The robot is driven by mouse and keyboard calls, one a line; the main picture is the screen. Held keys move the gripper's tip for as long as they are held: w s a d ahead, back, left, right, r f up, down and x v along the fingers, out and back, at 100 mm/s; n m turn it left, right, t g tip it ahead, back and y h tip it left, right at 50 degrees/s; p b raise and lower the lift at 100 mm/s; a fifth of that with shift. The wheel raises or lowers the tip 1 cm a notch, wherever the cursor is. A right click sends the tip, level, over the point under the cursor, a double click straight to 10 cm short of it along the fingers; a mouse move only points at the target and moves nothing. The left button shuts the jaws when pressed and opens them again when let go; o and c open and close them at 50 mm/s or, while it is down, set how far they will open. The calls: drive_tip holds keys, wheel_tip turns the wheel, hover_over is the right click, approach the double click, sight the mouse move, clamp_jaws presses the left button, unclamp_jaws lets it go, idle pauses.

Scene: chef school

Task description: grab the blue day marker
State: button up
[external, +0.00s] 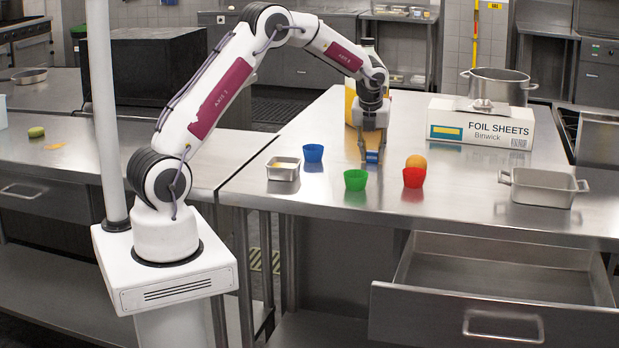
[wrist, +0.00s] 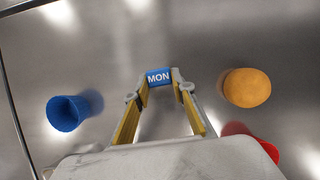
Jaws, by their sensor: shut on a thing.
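The blue day marker (wrist: 159,77) is a small blue block with "MON" in white letters, seen between my fingertips in the wrist view. In the external view the marker (external: 372,157) is a small blue piece at the steel counter's surface. My gripper (external: 371,150) points down and is shut on the marker; it also shows in the wrist view (wrist: 159,82). I cannot tell whether the marker still touches the counter.
A blue cup (external: 313,153), green cup (external: 355,180), red cup (external: 414,177) and orange ball (external: 416,161) stand near my gripper. A small metal tin (external: 283,169) is left. The foil box (external: 470,124), pot (external: 497,84) and metal pan (external: 541,187) are right. A drawer (external: 500,275) hangs open below.

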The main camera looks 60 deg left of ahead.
sight(373, 151)
drive_tip(key=shift+r, duration=0.1)
drive_tip(key=shift+r, duration=1.8)
drive_tip(key=s+d, duration=0.1)
drive_tip(key=s, duration=0.4)
drive_tip(key=s+d, duration=0.1)
drive_tip(key=s, duration=0.5)
drive_tip(key=s+d, duration=0.2)
drive_tip(key=s, duration=0.4)
drive_tip(key=shift+s+d+f, duration=0.1)
drive_tip(key=shift+s+f, duration=0.05)
drive_tip(key=shift+s, duration=0.1)
